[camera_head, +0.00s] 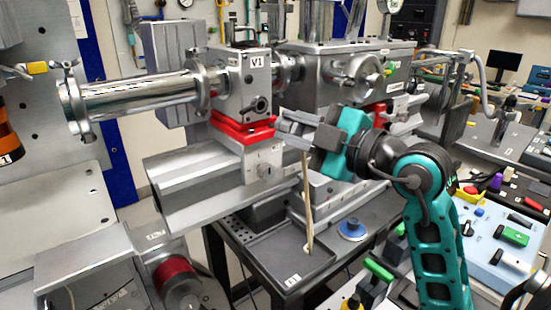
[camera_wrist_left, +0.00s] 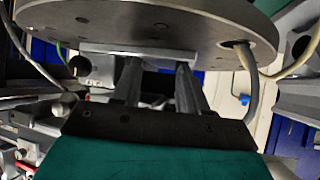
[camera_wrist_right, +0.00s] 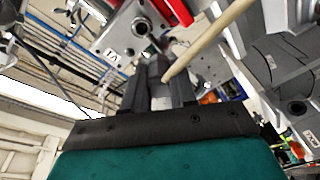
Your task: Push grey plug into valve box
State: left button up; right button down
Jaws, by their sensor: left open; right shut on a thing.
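The valve box (camera_head: 235,85), labelled V1, stands on a red block in the middle of the head view; a round dark port is low on its face. In the right wrist view the box (camera_wrist_right: 112,35) shows this port (camera_wrist_right: 141,27) ahead of the fingers. My right gripper (camera_head: 290,130) is just right of and below the box, shut on the grey plug (camera_wrist_right: 158,88), apart from the port. A beige cable runs from the plug; in the head view the plug cannot be told apart from the fingers. My left gripper (camera_wrist_left: 158,80) is open and empty under a grey round plate.
The beige cable (camera_head: 307,200) hangs down to a dark tray (camera_head: 270,262) on the bench. A blue knob (camera_head: 351,229) stands beside the tray. A metal tube (camera_head: 140,97) leads left from the valve box, and a larger chamber (camera_head: 325,65) stands behind right.

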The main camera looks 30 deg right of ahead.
aim_at(259, 105)
pick_arm(q)
jog(key=shift+s+f+b, duration=0.1)
jog(key=shift+f+b, duration=0.3)
jog(key=shift+f, duration=0.05)
jog(key=shift+d, duration=0.2)
pick_arm(e)
jog(key=shift+m+t+h, duration=0.4)
jog(key=shift+t+h, duration=0.1)
jog(key=w, duration=0.4)
jog(key=w+d, duration=0.1)
jog(key=w, duration=0.1)
jog(key=shift+r, duration=0.3)
jog(key=shift+w, duration=0.3)
pick_arm(q)
jog(key=shift+w+r, duration=0.15)
jog(key=shift+w, duration=0.1)
jog(key=shift+a+r, duration=0.1)
jog(key=shift+r, duration=0.1)
pick_arm(e)
jog(key=shift+w, duration=0.55)
pick_arm(q)
jog(key=shift+s, duration=0.1)
pick_arm(e)
jog(key=c, duration=0.8)
grip_release()
